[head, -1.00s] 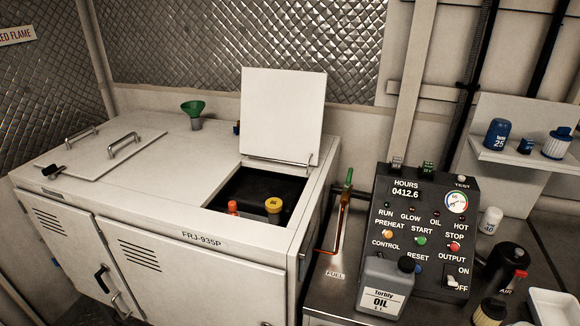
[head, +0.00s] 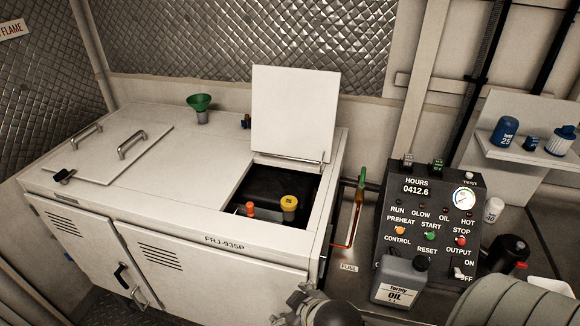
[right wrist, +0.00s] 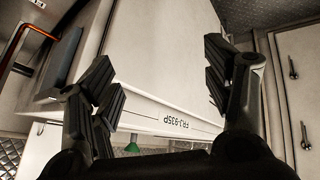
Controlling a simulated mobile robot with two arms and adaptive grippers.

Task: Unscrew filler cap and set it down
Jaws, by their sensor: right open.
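The yellow cap (head: 289,203) sits upright inside the open hatch of the white cabinet (head: 180,210). A smaller orange-red cap or handle (head: 250,208) stands just left of it. The square hatch lid (head: 294,110) stands raised behind the opening. My right gripper (head: 297,296) is low at the bottom of the head view, in front of the cabinet and well below the yellow cap. In the right wrist view its two fingers (right wrist: 160,88) are wide apart with nothing between them. The caps do not show in that view. My left gripper is not in view.
A green funnel (head: 200,101) stands on the cabinet top. Right of the cabinet are a fuel sight tube (head: 358,210), a grey oil bottle (head: 398,283) and a control panel (head: 428,225). The cabinet top left of the hatch has free room.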

